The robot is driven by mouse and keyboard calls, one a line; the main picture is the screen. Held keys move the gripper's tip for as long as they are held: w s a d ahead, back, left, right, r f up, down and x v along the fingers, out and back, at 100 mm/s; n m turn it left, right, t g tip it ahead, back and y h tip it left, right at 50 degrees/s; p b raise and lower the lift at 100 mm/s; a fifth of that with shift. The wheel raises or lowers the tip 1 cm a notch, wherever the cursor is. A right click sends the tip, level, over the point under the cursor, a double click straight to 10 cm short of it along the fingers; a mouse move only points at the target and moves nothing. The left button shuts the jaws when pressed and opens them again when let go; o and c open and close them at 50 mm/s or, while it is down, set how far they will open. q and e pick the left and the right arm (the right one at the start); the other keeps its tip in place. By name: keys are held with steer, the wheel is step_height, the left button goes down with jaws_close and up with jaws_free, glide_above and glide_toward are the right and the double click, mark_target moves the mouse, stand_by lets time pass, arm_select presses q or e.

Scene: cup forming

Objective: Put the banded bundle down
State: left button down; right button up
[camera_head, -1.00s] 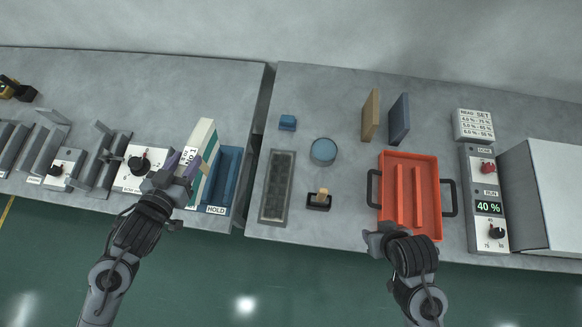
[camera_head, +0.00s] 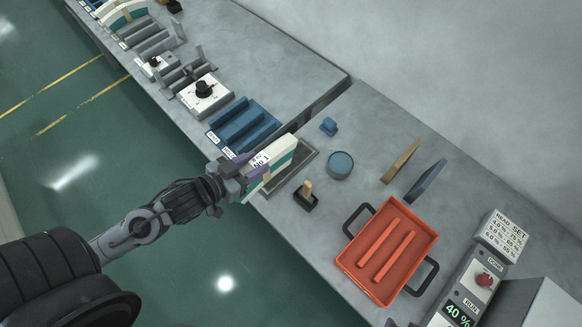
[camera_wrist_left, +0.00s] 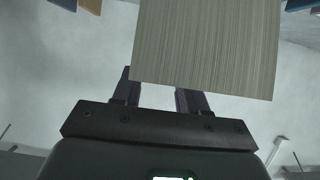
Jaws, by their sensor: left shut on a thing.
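The banded bundle (camera_head: 275,163) is a white and green block with a tan band and a label reading "No 1". My left gripper (camera_head: 232,178) is shut on its near end. In the head view the bundle is over the grey rectangular tray (camera_head: 305,160); I cannot tell whether it touches it. In the left wrist view the bundle's striped face (camera_wrist_left: 207,45) fills the upper middle, with the dark fingers at its lower edge. My right gripper is out of view.
The blue two-slot holder (camera_head: 243,125) is empty, left of the bundle. A small stamp-like block (camera_head: 305,196), a round blue pot (camera_head: 340,165) and a red-orange tray (camera_head: 388,249) with handles are to the right.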

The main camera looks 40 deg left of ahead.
mark_target(263, 157)
arm_select(q)
steer(key=w+f+b, duration=0.1)
steer(key=b, duration=0.1)
steer(key=w+f+b, duration=0.1)
steer(key=w+b, duration=0.1)
steer(key=w+f+b, duration=0.1)
steer(key=b, duration=0.1)
steer(key=shift+w+a+b, duration=0.2)
steer(key=shift+a+b, duration=0.1)
steer(key=shift+b, duration=0.1)
arm_select(e)
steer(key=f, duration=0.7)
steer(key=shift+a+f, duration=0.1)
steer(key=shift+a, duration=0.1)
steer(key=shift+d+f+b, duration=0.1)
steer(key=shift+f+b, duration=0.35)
steer(key=shift+b, duration=0.05)
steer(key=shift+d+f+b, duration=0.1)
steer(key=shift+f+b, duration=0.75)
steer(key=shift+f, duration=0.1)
arm_select(q)
steer(key=w+f, duration=0.7)
steer(key=shift+a+f, duration=0.3)
steer(key=shift+a, duration=0.05)
steer(key=c, duration=1.1)
jaws_free()
steer(key=shift+f, duration=0.25)
steer(key=o, duration=0.5)
steer(key=shift+r, duration=0.15)
